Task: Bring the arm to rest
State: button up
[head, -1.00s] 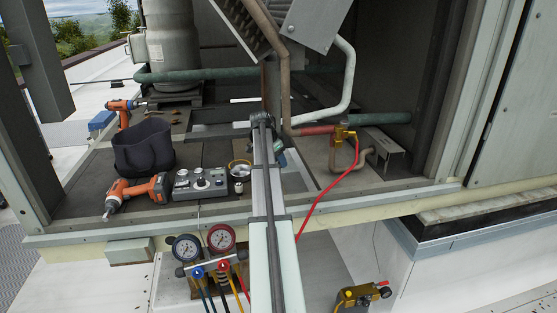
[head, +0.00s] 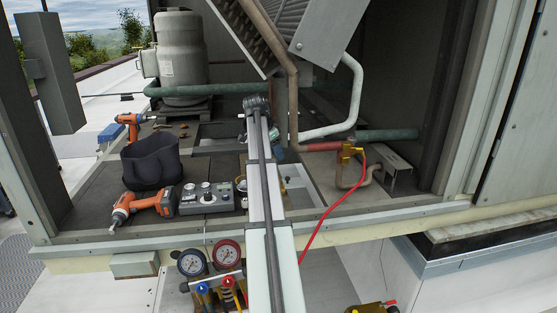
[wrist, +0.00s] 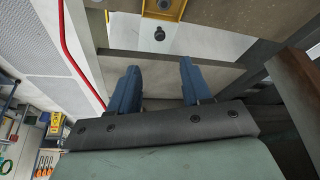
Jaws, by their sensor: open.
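My gripper (wrist: 159,78) is open in the wrist view, with its two blue fingers apart and nothing between them. In the head view, my arm stretches from the bottom centre into the opened roof unit. There my gripper (head: 279,155) is mostly hidden behind the arm, and only a little blue shows. In the wrist view, a grey ledge lies beyond the fingers, with a yellow-edged part and a dark round fitting past it.
Pipes and a slanted coil (head: 265,40) are ahead.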

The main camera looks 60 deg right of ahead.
jog(key=shift+w+a+r, duration=0.1)
jog(key=shift+a+r, duration=0.1)
jog(key=shift+r, duration=0.25)
dwell(0.3)
